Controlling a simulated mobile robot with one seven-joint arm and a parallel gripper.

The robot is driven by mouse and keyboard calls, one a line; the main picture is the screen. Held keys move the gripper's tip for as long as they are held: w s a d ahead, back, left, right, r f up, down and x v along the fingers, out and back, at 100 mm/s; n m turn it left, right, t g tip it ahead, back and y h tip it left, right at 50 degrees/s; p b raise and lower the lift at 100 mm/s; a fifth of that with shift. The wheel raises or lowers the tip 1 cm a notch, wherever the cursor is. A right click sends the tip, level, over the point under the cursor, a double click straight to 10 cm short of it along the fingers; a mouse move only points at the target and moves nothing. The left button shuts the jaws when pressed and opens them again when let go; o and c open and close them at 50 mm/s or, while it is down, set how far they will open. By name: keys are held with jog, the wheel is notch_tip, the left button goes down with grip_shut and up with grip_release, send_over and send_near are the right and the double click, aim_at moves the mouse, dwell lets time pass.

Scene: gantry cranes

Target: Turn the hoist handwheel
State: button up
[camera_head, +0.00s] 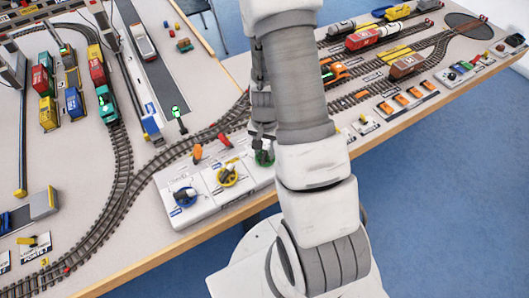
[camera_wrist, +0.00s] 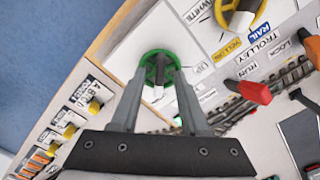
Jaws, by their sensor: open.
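A green handwheel (camera_head: 266,159) sits at the right end of the white control panel (camera_head: 205,212), partly hidden by my arm in the head view. In the wrist view the green wheel (camera_wrist: 150,62) has spokes and a white knob (camera_wrist: 158,91), with an "UP" label beside it. My gripper (camera_wrist: 161,78) is open, its two fingers either side of the knob in this view. I cannot tell their height above it or whether they touch the wheel. In the head view my gripper (camera_head: 262,138) is just above the green wheel, tips partly hidden.
On the same panel are a yellow handwheel (camera_head: 229,174), a blue handwheel (camera_head: 184,195), a red lever (camera_head: 224,140) and an orange lever (camera_head: 197,152). Model tracks and trains surround it. Small orange switches (camera_head: 401,99) line the table edge to the right.

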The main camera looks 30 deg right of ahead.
jog(key=shift+f, duration=0.8)
grip_shut()
